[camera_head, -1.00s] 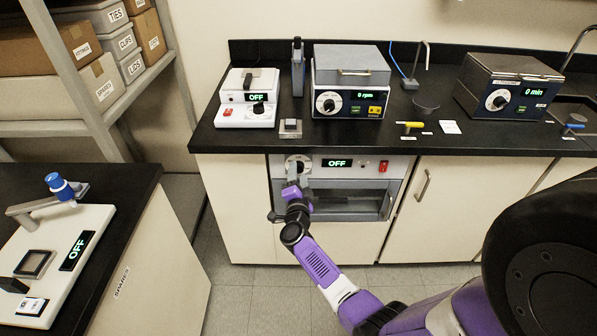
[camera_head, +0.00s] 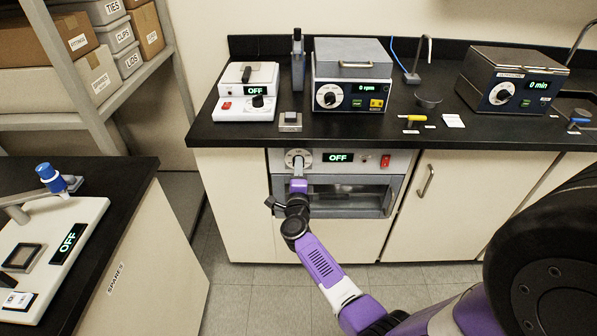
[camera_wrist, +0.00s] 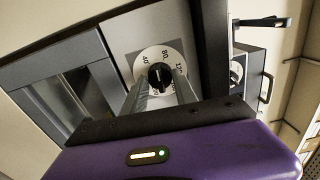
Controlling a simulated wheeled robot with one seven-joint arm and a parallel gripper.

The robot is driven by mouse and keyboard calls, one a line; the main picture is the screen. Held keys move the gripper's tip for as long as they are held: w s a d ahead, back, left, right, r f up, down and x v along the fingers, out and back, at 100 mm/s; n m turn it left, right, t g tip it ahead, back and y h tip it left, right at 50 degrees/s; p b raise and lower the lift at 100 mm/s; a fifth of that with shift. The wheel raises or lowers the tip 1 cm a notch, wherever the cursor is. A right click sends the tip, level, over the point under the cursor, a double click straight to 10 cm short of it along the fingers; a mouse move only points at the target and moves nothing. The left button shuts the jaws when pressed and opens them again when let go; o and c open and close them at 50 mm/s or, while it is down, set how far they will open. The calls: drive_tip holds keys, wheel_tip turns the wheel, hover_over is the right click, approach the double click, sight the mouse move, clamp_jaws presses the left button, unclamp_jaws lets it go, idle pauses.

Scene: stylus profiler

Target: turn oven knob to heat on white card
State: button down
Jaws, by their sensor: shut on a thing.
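The oven (camera_head: 330,195) is built in below the black counter, and its display (camera_head: 338,158) reads OFF. Its round white dial with a black knob (camera_wrist: 158,77) shows in the wrist view, with marks such as 40, 80 and 120. My gripper (camera_head: 297,163) is at the oven's upper left, in front of the dial, and hides part of it in the head view. In the wrist view my gripper's fingers (camera_wrist: 160,88) are shut on the knob from both sides. A small white card (camera_head: 452,121) lies on the counter; its writing is too small to read.
A red switch (camera_head: 385,161) sits right of the oven display. A hotplate-like device (camera_head: 247,92), a centrifuge-like box (camera_head: 350,85) reading 0 rpm and a box (camera_head: 510,85) reading 0 min stand on the counter. A side bench (camera_head: 95,215) is at left.

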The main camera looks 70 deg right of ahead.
drive_tip(key=shift+m, duration=0.8)
drive_tip(key=m+b, duration=0.4)
drive_tip(key=m, duration=0.4)
drive_tip(key=shift+f, duration=0.1)
